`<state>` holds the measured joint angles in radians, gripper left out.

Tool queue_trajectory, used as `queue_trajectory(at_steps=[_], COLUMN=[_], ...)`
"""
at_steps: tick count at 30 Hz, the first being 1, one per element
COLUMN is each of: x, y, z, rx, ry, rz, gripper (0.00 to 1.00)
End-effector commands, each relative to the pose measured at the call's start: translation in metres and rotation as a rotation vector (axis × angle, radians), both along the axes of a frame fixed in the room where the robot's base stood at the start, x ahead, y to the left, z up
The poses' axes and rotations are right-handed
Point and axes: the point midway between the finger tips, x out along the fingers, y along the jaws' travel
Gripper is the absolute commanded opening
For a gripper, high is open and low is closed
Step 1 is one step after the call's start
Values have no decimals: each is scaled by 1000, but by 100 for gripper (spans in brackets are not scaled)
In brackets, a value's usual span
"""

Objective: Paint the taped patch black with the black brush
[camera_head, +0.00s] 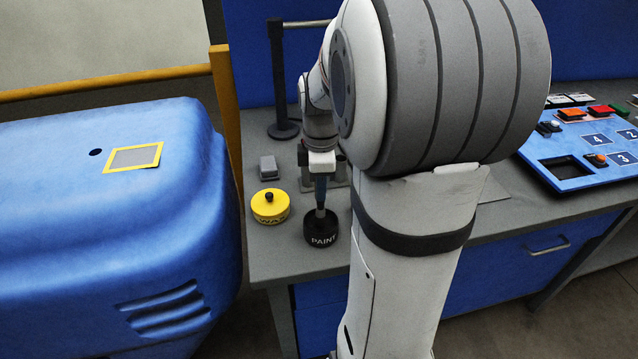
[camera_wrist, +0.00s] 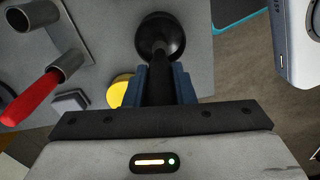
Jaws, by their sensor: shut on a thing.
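The taped patch (camera_head: 134,157) is a grey rectangle framed in yellow tape on top of the blue rounded housing (camera_head: 60,215), at the left of the head view. My gripper (camera_head: 321,186) is over the bench, shut on the black brush (camera_head: 320,212). Its dark handle shows between the blue fingers in the wrist view (camera_wrist: 160,82). The brush points down into the black pot marked PAINT (camera_head: 320,236), which also shows in the wrist view (camera_wrist: 176,40). The bristles are hidden in the pot.
A yellow WAX tin (camera_head: 270,208) stands left of the pot, with a grey block (camera_head: 268,167) behind it. A red-handled tool (camera_wrist: 32,98) sits in a grey holder. A yellow post (camera_head: 225,110) rises between housing and bench. A blue panel (camera_head: 585,150) lies right.

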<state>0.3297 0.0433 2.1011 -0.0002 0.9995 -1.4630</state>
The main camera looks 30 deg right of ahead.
Motion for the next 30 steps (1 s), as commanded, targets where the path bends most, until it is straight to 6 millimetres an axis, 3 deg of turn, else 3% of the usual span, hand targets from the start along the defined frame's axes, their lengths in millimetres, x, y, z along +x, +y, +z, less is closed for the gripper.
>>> queue_trajectory(at_steps=[19,30], x=[1,1], y=[0,0], z=[58,62], rx=[-1,-1], ry=[-3,-2], rz=[1,1], gripper=[0,0])
